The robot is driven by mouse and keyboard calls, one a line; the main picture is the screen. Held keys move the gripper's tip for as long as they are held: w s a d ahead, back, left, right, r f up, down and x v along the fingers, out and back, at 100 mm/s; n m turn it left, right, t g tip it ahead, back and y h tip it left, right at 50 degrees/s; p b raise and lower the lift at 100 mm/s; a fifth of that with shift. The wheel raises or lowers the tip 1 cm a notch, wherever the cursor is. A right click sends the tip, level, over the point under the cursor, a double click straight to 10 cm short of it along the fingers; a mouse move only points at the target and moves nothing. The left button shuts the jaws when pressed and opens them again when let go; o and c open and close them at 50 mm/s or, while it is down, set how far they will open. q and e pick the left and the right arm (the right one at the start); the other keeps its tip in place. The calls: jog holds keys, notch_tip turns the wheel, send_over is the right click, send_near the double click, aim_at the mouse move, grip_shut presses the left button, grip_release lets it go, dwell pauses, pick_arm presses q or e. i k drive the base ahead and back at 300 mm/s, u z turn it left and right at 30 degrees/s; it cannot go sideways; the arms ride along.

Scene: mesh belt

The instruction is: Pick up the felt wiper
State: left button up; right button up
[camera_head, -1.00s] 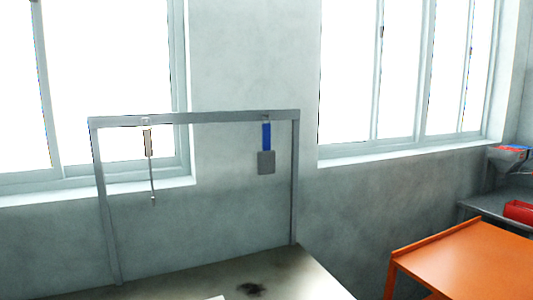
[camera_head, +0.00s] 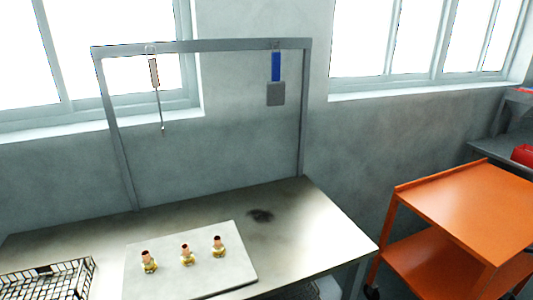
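A tool with a blue handle and a flat grey square pad, which looks like the felt wiper (camera_head: 276,92), hangs from the right part of a grey metal frame's crossbar. Its handle is up and its pad is down, clear of the table. A second tool with a tan handle and a thin rod (camera_head: 157,92) hangs from the left part of the same bar. Neither of my grippers is in view.
The frame (camera_head: 205,46) stands at the back of a grey table (camera_head: 305,235). A pale board (camera_head: 210,275) with three brass fittings (camera_head: 186,254) lies in front. A wire basket (camera_head: 45,280) is at lower left, a dark smudge (camera_head: 260,215) right of centre. An orange cart (camera_head: 470,200) stands right.

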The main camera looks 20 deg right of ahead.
aim_at(275, 89)
jog(key=k, duration=1.1)
jog(key=z, duration=1.2)
jog(key=i, duration=1.7)
jog(key=u, duration=1.15)
jog(key=i, duration=0.5)
jog(key=u, duration=0.55)
